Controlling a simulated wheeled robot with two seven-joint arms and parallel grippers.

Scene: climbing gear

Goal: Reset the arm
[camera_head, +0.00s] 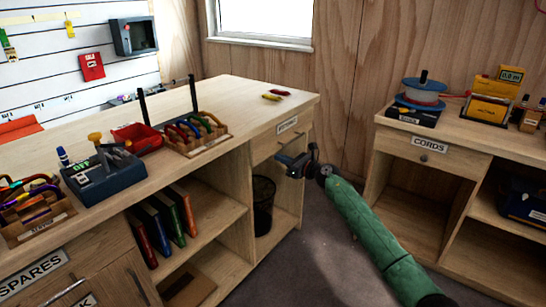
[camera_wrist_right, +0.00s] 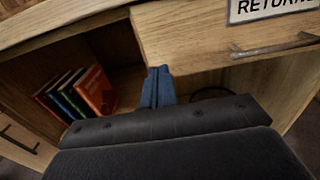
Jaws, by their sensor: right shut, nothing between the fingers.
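My right arm, in a green sleeve (camera_head: 375,235), reaches in from the lower right in the head view. My right gripper (camera_head: 282,158) is shut and empty, in front of the wooden workbench near its right end. In the right wrist view its blue fingertips (camera_wrist_right: 158,85) are together, with the drawer labelled RETURNS (camera_wrist_right: 225,35) behind and to the right. That drawer also shows in the head view (camera_head: 268,146). I cannot tell whether the fingers touch the drawer front. My left gripper is not in view.
A CORDS cabinet (camera_head: 395,145) stands right. Grey floor (camera_head: 310,265) lies clear between them.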

